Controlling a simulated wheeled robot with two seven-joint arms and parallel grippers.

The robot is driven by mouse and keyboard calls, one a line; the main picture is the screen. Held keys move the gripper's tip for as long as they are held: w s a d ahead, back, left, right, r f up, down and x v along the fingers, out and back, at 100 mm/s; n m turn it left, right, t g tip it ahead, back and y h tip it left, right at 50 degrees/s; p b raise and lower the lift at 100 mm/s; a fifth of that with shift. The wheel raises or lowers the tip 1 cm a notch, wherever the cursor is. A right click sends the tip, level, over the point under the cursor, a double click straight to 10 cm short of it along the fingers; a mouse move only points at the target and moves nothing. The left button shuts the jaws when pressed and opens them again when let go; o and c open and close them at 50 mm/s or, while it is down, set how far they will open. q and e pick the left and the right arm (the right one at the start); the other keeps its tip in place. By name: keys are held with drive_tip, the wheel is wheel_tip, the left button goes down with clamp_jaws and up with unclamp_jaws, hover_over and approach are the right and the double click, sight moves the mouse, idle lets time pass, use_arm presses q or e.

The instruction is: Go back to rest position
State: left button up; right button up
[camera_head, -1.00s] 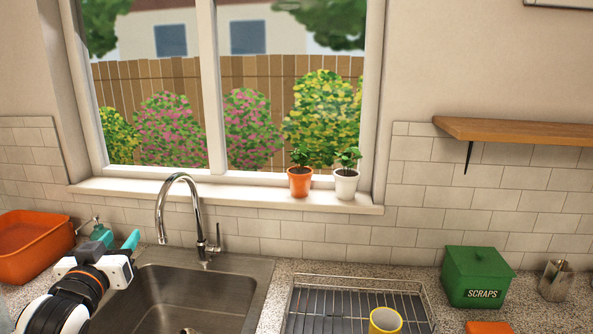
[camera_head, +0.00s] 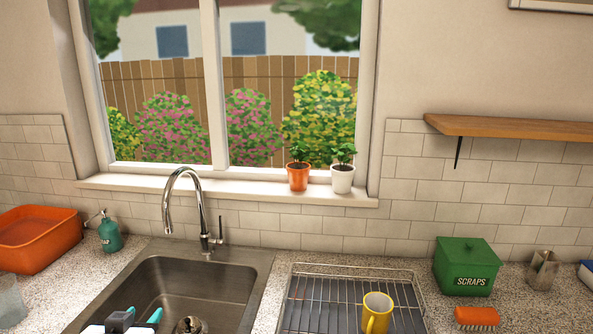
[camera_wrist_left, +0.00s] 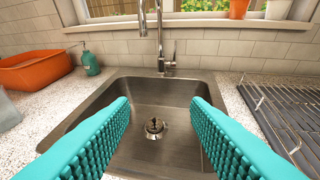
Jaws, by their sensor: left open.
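My left gripper (camera_head: 142,316) shows at the bottom edge of the head view, over the front left of the sink (camera_head: 205,285). Its teal fingers are apart with nothing between them; in the left wrist view the open fingers (camera_wrist_left: 160,125) frame the sink basin and its drain (camera_wrist_left: 154,127). Most of the left arm is below the head view. My right gripper is in neither view.
A chrome faucet (camera_head: 203,210) rises behind the sink. An orange basin (camera_head: 38,240) and a teal soap bottle (camera_head: 110,233) stand left. A yellow mug (camera_head: 377,310) sits on the dish rack (camera_head: 335,308). A green scraps box (camera_head: 466,267) and orange brush (camera_head: 477,317) are at right.

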use_arm(q)
drive_tip(key=s+d+f+m+g, duration=0.1)
drive_tip(key=s+d+f+g, duration=0.2)
drive_tip(key=s+f, duration=0.5)
drive_tip(key=s+d+f+m+g+h, duration=0.1)
drive_tip(key=s+d+f+g, duration=0.3)
drive_tip(key=s, duration=0.6)
drive_tip(key=s+d+f+g, duration=0.2)
drive_tip(key=s+f+g, duration=0.1)
drive_tip(key=s+f, duration=0.55)
wheel_tip(320, 180, down, 29)
drive_tip(key=g+b, duration=0.2)
drive_tip(key=b, duration=0.3)
drive_tip(key=s+a+f+b, duration=0.1)
drive_tip(key=s+f+b, duration=0.1)
drive_tip(key=s+f, duration=0.7)
drive_tip(key=s+a+f+g+b, duration=0.1)
drive_tip(key=s+a+f+b, duration=0.1)
drive_tip(key=s+f, duration=0.6)
wheel_tip(320, 180, down, 6)
drive_tip(key=shift+s+a+r+m+b, duration=0.15)
drive_tip(key=shift+s+m+b, duration=0.25)
drive_tip(key=shift+b, duration=0.1)
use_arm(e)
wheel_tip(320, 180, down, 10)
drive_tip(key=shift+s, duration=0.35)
use_arm(q)
drive_tip(key=shift+w, duration=0.1)
